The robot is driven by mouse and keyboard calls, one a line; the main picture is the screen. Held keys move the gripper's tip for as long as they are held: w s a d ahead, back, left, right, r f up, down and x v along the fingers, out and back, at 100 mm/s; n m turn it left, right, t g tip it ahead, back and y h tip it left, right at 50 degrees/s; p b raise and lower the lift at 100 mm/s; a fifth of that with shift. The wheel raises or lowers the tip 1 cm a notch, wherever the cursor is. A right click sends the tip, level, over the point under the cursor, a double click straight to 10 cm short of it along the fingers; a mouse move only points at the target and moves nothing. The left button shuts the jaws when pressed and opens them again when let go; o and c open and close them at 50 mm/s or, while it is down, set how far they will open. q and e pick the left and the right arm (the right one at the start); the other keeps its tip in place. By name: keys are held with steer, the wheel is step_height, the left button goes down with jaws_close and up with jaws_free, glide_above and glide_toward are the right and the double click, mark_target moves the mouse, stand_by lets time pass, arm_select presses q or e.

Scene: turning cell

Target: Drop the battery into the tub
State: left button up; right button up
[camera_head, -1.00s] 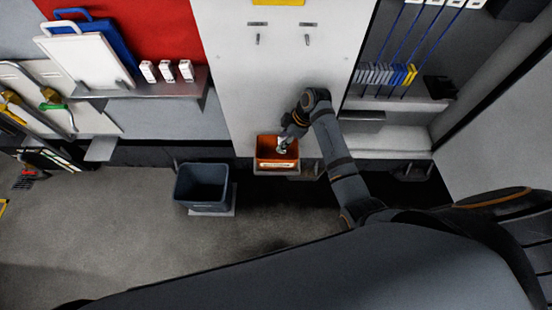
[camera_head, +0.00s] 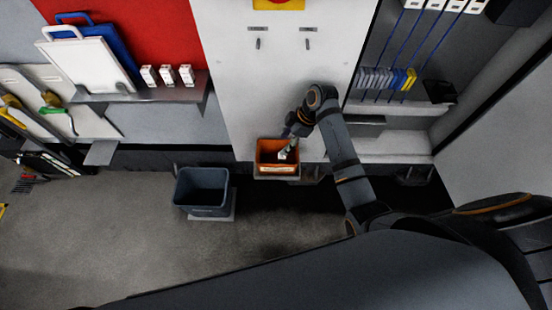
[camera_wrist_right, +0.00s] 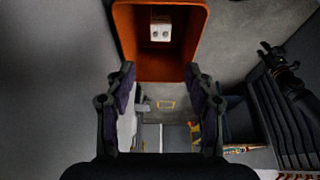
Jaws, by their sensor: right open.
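The orange tub (camera_head: 263,152) is at the foot of the white wall panel, and its open mouth also shows in the right wrist view (camera_wrist_right: 125,45). A small white block with two dark dots on its face, which looks like the battery (camera_wrist_right: 161,29), is inside the tub, apart from my fingers. It shows as a pale patch in the tub in the head view (camera_head: 282,155). My right gripper (camera_wrist_right: 160,78) is open and empty, with its fingertips by the tub's rim. In the head view it is small, at the tub's upper right.
A dark grey-blue bin (camera_head: 203,188) stands on the floor left of the tub. A shelf (camera_head: 150,92) with several white boxes is at upper left. A rack (camera_head: 390,92) of blue-handled tools is at right. The floor at left is mostly clear.

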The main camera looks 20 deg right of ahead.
steer(key=w+v, duration=0.1)
steer(key=v, duration=0.8)
steer(key=shift+s, duration=0.5)
steer(key=shift+f, duration=0.15)
